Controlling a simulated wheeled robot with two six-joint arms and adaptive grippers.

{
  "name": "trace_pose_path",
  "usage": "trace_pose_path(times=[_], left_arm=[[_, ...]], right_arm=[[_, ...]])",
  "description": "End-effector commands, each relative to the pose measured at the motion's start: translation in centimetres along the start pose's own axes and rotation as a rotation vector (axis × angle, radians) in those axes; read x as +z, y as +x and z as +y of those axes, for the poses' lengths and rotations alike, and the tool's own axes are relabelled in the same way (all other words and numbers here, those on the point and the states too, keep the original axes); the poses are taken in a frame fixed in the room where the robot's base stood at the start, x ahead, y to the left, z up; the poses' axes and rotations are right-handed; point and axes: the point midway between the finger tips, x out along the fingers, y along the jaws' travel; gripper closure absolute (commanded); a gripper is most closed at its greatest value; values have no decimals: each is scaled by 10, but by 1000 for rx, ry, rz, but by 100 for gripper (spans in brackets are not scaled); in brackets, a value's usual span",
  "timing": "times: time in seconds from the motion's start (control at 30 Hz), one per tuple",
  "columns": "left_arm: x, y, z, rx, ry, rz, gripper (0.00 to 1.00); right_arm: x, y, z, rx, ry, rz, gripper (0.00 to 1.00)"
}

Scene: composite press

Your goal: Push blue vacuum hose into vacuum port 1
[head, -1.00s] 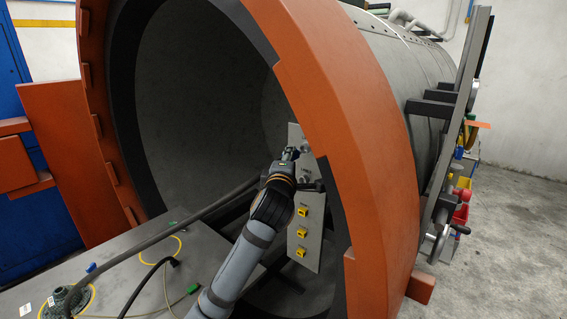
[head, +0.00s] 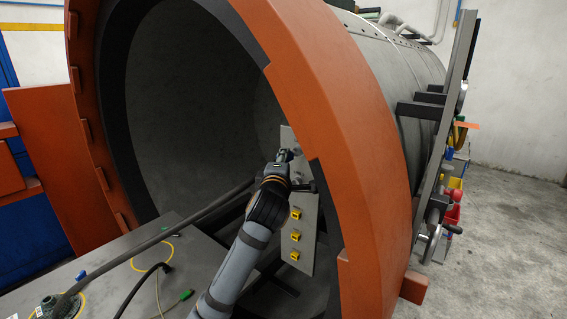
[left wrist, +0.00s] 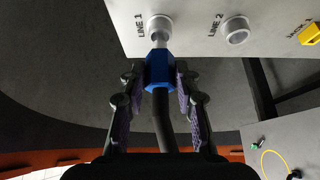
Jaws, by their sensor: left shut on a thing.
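The blue hose connector (left wrist: 160,70), on a dark hose (left wrist: 162,118), is between the fingers of my left gripper (left wrist: 160,82) in the left wrist view. The gripper is shut on it. Its metal tip points at the round port marked LINE 1 (left wrist: 159,23) and meets its opening. I cannot tell how deep the tip sits. In the head view my left gripper (head: 284,157) is at the upper part of the grey port panel (head: 306,240), inside the press mouth. My arm hides part of the panel there. My right gripper is not in view.
A second port marked LINE 2 (left wrist: 236,30) is empty beside it. Yellow sockets (head: 295,236) run down the panel. The orange press rim (head: 345,130) stands close to the right of my arm. Loose cables with a green end (head: 185,295) lie on the grey plate (head: 120,285).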

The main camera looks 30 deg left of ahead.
Motion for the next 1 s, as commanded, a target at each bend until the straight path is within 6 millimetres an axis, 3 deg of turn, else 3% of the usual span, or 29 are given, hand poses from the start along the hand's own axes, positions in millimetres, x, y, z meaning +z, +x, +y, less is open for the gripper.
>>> trace_pose_path(times=[1.0], left_arm=[[12,21,0,0,0,0,100]], right_arm=[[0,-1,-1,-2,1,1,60]])
